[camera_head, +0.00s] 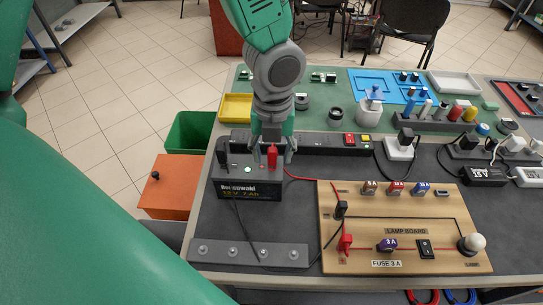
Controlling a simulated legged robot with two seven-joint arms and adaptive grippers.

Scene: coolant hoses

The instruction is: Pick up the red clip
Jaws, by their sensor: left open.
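The red clip (272,156) stands upright on the right side of the top of the black battery (249,190), with a red wire leading off to the right. My left gripper (272,149) comes down from above, with its fingers around the upper part of the red clip. The fingers look spread, one on each side of it; whether they touch it cannot be told. A black clip (222,159) sits on the left side of the battery top. My right gripper is not in view.
A wooden lamp board (450,205) lies right of the battery, with a second red clip (345,243) at its left. A power strip (325,145) runs behind the battery. A grey metal bar (230,252) lies in front. A yellow tray (236,107) stands behind left.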

